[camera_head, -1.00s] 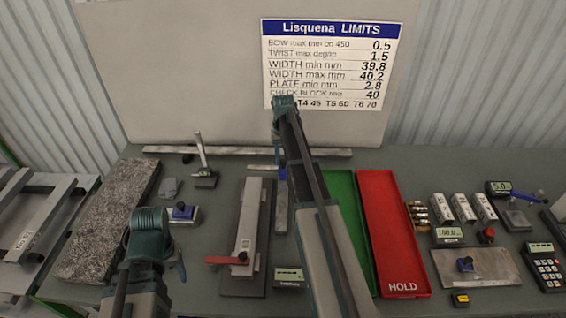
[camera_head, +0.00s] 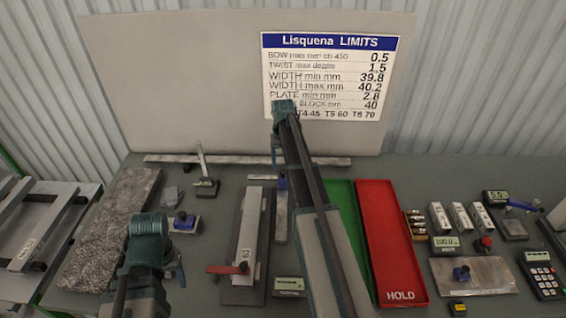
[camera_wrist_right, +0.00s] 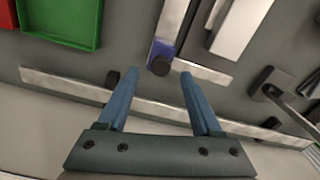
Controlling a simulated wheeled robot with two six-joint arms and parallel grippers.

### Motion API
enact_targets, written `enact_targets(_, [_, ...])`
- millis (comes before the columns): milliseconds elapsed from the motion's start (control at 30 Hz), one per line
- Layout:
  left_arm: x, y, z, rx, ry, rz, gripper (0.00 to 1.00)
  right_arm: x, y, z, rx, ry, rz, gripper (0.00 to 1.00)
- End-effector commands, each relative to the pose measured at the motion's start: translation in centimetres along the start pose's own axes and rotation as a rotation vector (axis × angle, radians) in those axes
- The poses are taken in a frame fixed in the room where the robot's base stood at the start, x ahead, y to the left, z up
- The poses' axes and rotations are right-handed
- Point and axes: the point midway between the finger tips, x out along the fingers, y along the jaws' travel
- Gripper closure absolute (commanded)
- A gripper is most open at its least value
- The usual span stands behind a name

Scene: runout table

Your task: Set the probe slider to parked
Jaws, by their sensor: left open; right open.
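A blue slider block (camera_head: 281,183) with a dark knob sits near the far end of a narrow metal bar (camera_head: 281,222), left of the green tray. In the right wrist view the blue block (camera_wrist_right: 163,49) and its knob lie just beyond and between my open, empty fingertips. My right gripper (camera_wrist_right: 158,73) points down over the bar's far end; I cannot tell its height, and my arm hides part of it in the head view. My left gripper (camera_head: 181,274) is open at the front left, away from the bar. No parked mark is readable.
A long metal straightedge (camera_head: 230,159) lies along the back. A grey fixture with a red handle (camera_head: 228,269) stands left of the bar. A green tray (camera_head: 345,205) and red HOLD tray (camera_head: 385,225) are to the right. Another blue block (camera_head: 181,221) is near my left gripper.

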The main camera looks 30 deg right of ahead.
Motion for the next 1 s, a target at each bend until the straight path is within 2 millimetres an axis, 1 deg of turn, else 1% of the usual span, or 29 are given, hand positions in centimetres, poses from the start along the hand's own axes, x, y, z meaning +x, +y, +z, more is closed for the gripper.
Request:
enact_targets(33, [-1.4, -0.1, 0.1, -0.001, 0.000, 0.000, 0.38, -1.4, 0.0, 0.0, 0.000, 0.000, 0.000, 0.33])
enact_targets(600, [-10.0, -0.9, 0.6, -0.009, -0.002, 0.002, 0.38, -10.1, 0.0, -0.1, 0.000, 0.001, 0.000, 0.33])
enact_targets(700, [-10.9, -1.0, 0.7, -0.008, -0.002, 0.002, 0.38, -11.0, 0.0, -0.1, 0.000, 0.002, 0.000, 0.33])
enact_targets(800, [-11.3, -1.1, 0.7, -0.007, -0.003, 0.002, 0.38, -11.4, 0.0, -0.1, 0.000, 0.002, 0.000, 0.33])
enact_targets(1000, [-11.3, -1.0, 0.7, -0.006, -0.003, 0.002, 0.38, -11.3, 0.0, -0.1, 0.000, 0.002, 0.000, 0.33])
